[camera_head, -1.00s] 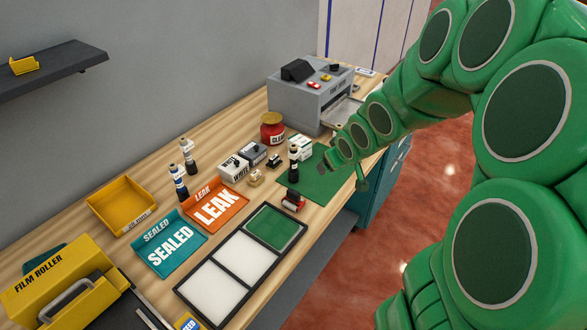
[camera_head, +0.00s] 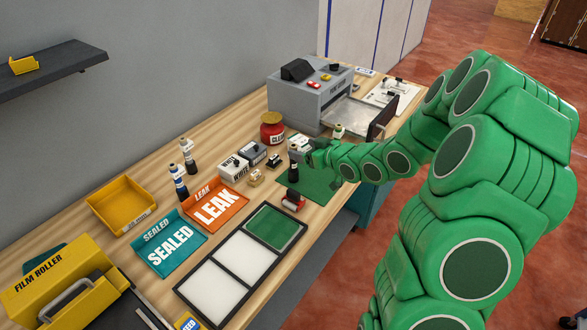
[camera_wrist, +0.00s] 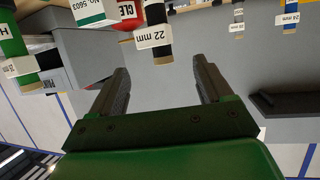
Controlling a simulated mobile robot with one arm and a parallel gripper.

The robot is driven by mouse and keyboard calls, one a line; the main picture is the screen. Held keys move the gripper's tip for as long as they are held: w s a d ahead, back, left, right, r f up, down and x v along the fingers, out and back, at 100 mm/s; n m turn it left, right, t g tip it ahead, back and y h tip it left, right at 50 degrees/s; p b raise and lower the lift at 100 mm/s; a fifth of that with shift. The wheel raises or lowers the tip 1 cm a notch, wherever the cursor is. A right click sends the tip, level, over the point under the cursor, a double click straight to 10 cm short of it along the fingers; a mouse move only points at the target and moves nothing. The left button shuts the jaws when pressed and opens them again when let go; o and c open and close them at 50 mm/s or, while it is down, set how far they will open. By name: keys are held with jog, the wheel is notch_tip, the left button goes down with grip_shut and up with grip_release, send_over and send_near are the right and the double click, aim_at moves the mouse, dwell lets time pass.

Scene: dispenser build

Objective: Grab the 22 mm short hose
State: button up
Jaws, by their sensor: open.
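In the wrist view, a dark piece with a tan end and a white label reading "22 mm" (camera_wrist: 153,36) lies just beyond my fingertips, roughly centred between them. My gripper (camera_wrist: 160,68) is open, with nothing between its fingers. In the head view, a black upright piece with a white label and tan top (camera_head: 293,166) stands on the green mat and looks like the same one; its label is too small to read there. My gripper (camera_head: 312,152) is just right of its upper part. Whether they touch cannot be told.
Behind the mat stand a white box (camera_head: 298,143) and a red jar (camera_head: 272,130). Orange LEAK (camera_head: 216,205) and teal SEALED (camera_head: 170,247) trays are in front.

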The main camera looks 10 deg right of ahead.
aim_at(291, 148)
jog(key=x, duration=0.3)
jog(key=f+x, duration=0.1)
jog(key=x, duration=0.1)
jog(key=shift+w+f, duration=0.15)
jog(key=shift+f, duration=0.1)
jog(key=shift+x, duration=1.05)
grip_shut()
